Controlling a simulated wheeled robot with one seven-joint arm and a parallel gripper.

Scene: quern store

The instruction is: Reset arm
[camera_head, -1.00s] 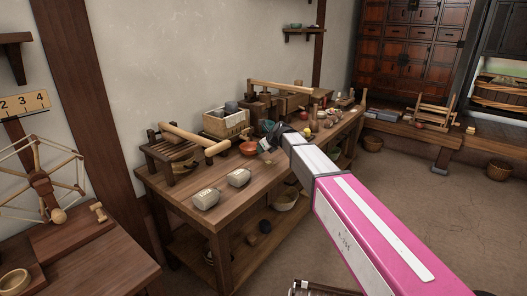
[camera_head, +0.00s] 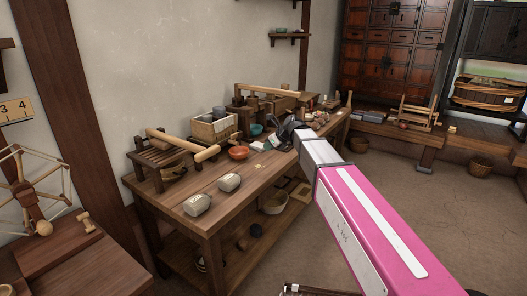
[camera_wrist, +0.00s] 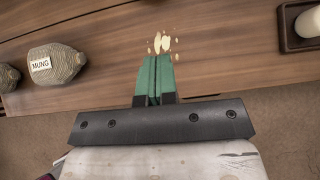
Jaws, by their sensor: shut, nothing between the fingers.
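My gripper (camera_wrist: 154,80) shows in the wrist view with its two green fingers pressed together and nothing between them. In the head view my gripper (camera_head: 285,132) is a dark shape at the end of my pink and white arm, over the right part of the wooden workbench (camera_head: 222,207). Its fingertips are hard to make out there. In the wrist view the fingers point down toward the bench top (camera_wrist: 110,60), near a small scatter of pale pieces (camera_wrist: 163,43).
An orange bowl (camera_head: 238,153), a wooden crate (camera_head: 214,130) and a wooden rack (camera_head: 165,153) stand behind. The floor (camera_head: 300,245) at right looks open.

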